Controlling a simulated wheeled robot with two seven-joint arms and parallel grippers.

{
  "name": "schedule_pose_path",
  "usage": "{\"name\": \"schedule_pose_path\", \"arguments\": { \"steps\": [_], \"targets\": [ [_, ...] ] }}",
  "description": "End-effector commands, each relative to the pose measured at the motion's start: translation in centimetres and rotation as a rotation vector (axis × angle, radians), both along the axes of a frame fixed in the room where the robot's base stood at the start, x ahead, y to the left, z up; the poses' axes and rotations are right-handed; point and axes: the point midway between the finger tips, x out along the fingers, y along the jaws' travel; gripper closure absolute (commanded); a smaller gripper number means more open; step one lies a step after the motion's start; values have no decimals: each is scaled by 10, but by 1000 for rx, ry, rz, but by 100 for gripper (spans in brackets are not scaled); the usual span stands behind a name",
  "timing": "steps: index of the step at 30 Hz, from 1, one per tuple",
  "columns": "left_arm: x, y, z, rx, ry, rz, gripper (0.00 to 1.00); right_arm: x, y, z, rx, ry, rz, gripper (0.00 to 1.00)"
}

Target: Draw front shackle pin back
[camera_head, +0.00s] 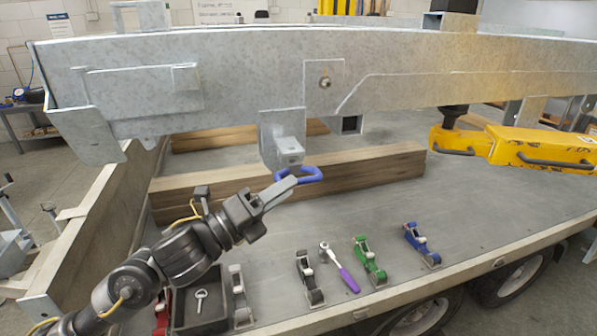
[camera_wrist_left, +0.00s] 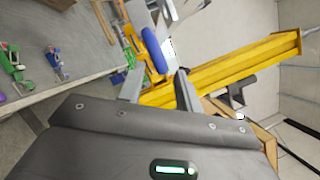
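A blue shackle (camera_head: 318,174) shows as a loop just below a galvanized bracket (camera_head: 284,140) under the trailer frame beam. My left gripper (camera_head: 284,188) reaches up from the lower left, its fingertips right beside the shackle. In the left wrist view the blue shackle (camera_wrist_left: 153,50) lies at the finger ends. The two fingers of the left gripper (camera_wrist_left: 160,85) stand apart there with a gap between them. I cannot tell whether the fingertips touch the shackle. The shackle's pin cannot be made out separately. My right gripper is in neither view.
The galvanized beam (camera_head: 240,75) spans overhead. Timber blocks (camera_head: 360,168) lie on the grey deck (camera_head: 470,205) behind the shackle. A yellow beam-like unit (camera_head: 520,148) is at the right. Ratchet straps (camera_head: 366,260), a purple-handled ratchet (camera_head: 343,270) and a dark tray (camera_head: 205,318) line the front.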

Motion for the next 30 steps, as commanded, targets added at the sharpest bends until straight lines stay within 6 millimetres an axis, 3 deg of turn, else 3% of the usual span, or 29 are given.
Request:
{"name": "schedule_pose_path", "arguments": {
  "steps": [7,19,27,30],
  "targets": [
    [21,-27,10,-1,1,1,66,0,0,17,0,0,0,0],
    [26,-33,9,0,0,1,66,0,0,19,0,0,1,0],
    [26,-33,9,-1,0,1,98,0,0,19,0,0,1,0],
    [26,-33,9,-1,0,1,100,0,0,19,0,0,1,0]
  ]
}}
